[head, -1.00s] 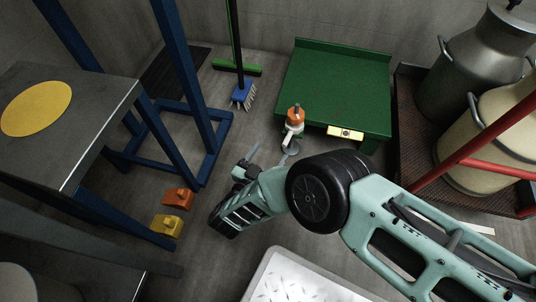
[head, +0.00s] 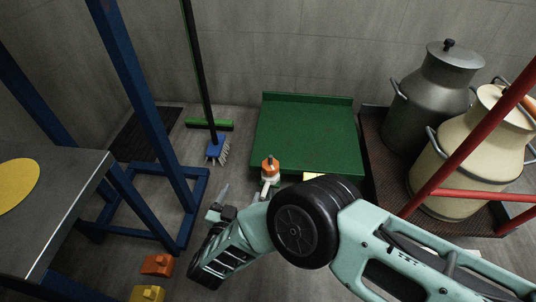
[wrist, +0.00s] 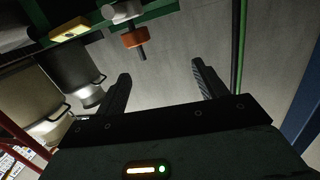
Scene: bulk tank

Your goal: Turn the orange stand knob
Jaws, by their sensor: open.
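The orange stand knob (head: 270,165) sits on a pale fitting at the front left edge of a green stand (head: 307,140). A grey stem sticks out of its middle. In the wrist view the knob (wrist: 135,39) is beyond my fingers, upper left of centre, and its stem points towards the gap between them. My gripper (wrist: 160,72) is open with nothing between its fingers and is apart from the knob. In the head view the gripper (head: 242,197) is just in front of the knob, low and left; my forearm hides part of the stand's front.
A yellow label plate (head: 314,177) is on the stand's front edge. Blue frame legs (head: 150,120) and a steel table stand left. A blue brush (head: 215,148) and green broom are behind. Milk cans (head: 425,105) and a red rail (head: 470,145) are right.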

